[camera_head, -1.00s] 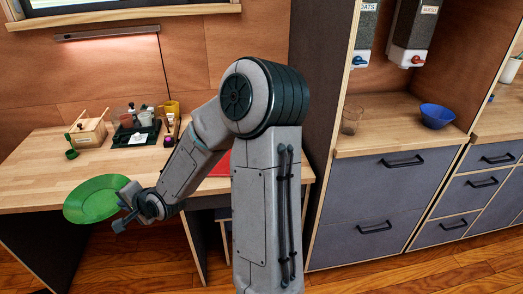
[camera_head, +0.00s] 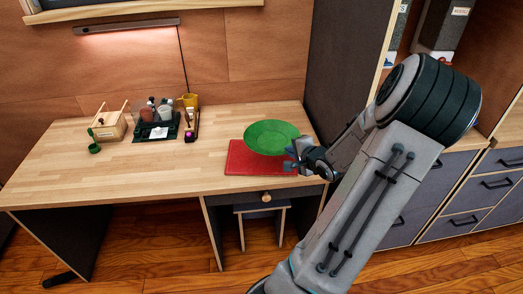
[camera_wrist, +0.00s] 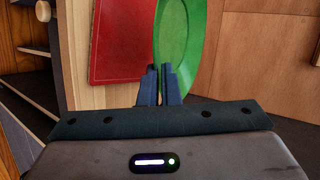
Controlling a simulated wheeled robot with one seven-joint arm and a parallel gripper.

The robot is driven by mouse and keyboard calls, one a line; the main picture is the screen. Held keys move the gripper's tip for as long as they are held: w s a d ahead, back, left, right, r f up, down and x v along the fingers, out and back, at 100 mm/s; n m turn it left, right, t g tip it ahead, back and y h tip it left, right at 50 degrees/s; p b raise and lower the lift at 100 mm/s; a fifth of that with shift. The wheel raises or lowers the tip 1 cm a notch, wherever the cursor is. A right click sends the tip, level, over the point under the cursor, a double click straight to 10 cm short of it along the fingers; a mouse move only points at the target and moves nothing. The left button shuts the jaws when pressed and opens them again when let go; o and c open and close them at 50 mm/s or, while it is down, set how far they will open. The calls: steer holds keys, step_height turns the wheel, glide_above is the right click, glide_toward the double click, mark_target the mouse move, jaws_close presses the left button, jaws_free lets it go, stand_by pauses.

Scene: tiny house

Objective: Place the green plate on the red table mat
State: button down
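The green plate (camera_head: 270,137) is held by its rim in my gripper (camera_head: 297,156), which comes in from the right. In the head view the plate overlaps the far right part of the red table mat (camera_head: 240,160). The wrist view shows both blue fingers (camera_wrist: 164,86) closed on the near edge of the green plate (camera_wrist: 180,40). There the red mat (camera_wrist: 115,45) lies on the wooden desk beside the plate, with the plate seeming apart from it. How high the plate is above the mat is hard to tell.
The mat lies near the right front of the wooden desk (camera_head: 130,177). A dark tray with bottles (camera_head: 157,128), a yellow mug (camera_head: 190,100) and a wooden box (camera_head: 110,124) stand at the back left. A stool (camera_head: 262,212) is under the desk. The desk's middle is clear.

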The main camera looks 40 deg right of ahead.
steer(key=s+d+h, duration=0.1)
steer(key=s+d, duration=0.3)
steer(key=s, duration=0.2)
steer(key=shift+m, duration=0.5)
steer(key=w+f+b, duration=0.1)
steer(key=w+f, duration=0.1)
steer(key=w, duration=0.1)
steer(key=w+a+f+b, duration=0.1)
steer(key=w+f, duration=0.1)
steer(key=w, duration=0.2)
steer(key=w+a+f+b, duration=0.1)
steer(key=w+f, duration=0.1)
steer(key=w, duration=0.1)
steer(key=shift+w+a+f, duration=0.15)
steer(key=shift+w+f, duration=0.05)
steer(key=shift+f, duration=0.05)
steer(key=shift+f+b, duration=0.4)
steer(key=shift+f, duration=1.65)
steer(key=c, duration=2.1)
jaws_free()
steer(key=shift+f, duration=0.1)
steer(key=o, duration=0.5)
steer(key=shift+c, duration=0.2)
